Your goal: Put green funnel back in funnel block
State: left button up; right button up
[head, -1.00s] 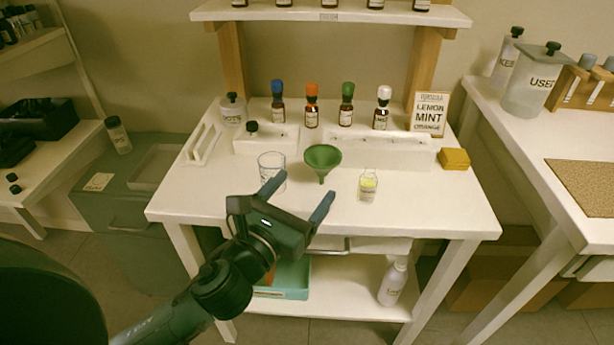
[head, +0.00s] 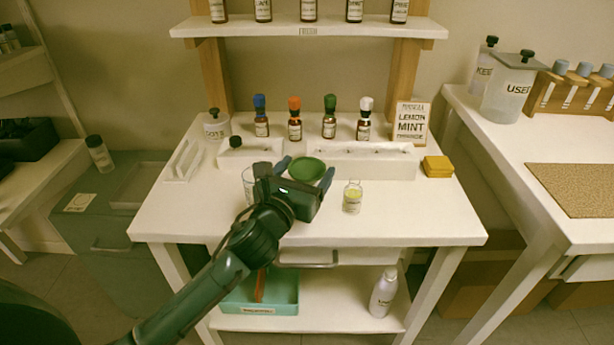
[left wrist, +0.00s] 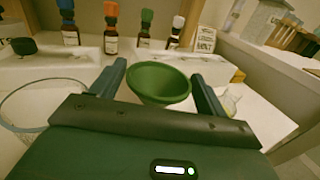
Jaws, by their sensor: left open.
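The green funnel (head: 306,168) is on the white table, wide mouth up. My left gripper (head: 305,172) is open, with one finger on each side of the funnel. In the left wrist view the funnel (left wrist: 160,85) sits between the two open fingers (left wrist: 160,74); I cannot tell whether either touches it. The funnel's spout is hidden behind the gripper body. A short white block (head: 268,149) with a black-capped item stands behind to the left, and a long white block (head: 365,163) behind to the right. I cannot tell which is the funnel block. My right gripper is not in view.
A glass beaker (head: 247,186) stands close left of my gripper, partly hidden. A small flask of yellow liquid (head: 352,198) stands to the right. Several dropper bottles, including a green-capped one (head: 329,118), line the back. The table's front right is clear.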

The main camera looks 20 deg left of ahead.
pick_arm(q)
jog(key=shift+w, duration=0.6)
jog(key=c, duration=0.8)
